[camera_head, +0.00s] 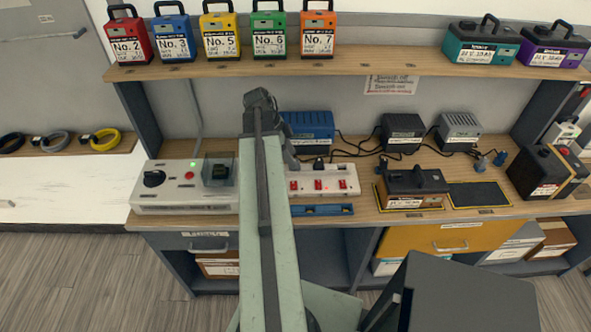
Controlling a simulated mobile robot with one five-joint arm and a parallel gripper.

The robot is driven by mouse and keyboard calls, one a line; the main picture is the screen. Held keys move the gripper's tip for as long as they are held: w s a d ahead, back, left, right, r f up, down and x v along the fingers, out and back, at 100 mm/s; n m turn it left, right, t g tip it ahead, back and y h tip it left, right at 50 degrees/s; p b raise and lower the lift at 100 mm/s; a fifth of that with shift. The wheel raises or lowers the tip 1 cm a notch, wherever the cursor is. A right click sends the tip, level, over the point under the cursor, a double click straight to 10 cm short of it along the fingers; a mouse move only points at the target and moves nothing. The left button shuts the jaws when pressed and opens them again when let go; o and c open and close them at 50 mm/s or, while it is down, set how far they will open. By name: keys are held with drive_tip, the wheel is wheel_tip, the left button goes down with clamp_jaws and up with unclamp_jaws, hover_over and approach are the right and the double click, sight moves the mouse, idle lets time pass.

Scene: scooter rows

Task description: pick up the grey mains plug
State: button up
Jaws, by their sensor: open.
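A small grey plug (481,163) lies on the wooden bench top at the right, between the silver charger and the black battery. A dark blue plug (500,158) is close to its right. A black plug (319,163) sits at the back of the white power strip (345,180), left of the grey plug. My pale green arm rises through the middle of the view, well left of the grey plug. A dark part of my arm shows just right of the green link.
Blue (308,130), black (402,133) and silver (459,131) chargers with tangled black cables stand behind. A brown-black battery (411,187) and dark mat (479,195) are in front; a large black battery (546,173) is at right. The shelf (380,62) overhangs the bench.

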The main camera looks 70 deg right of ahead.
sight(295, 160)
drive_tip(key=b+x, duration=0.2)
drive_tip(key=x, duration=0.1)
drive_tip(key=shift+s+d+f, duration=0.1)
drive_tip(key=shift+d+f, duration=0.15)
drive_tip(key=shift+f, duration=0.05)
drive_tip(key=shift+r, duration=0.1)
drive_tip(key=shift+c, duration=0.3)
clamp_jaws()
drive_tip(key=shift+r, duration=0.15)
wheel_tip(295, 160, up, 10)
drive_tip(key=p, duration=1)
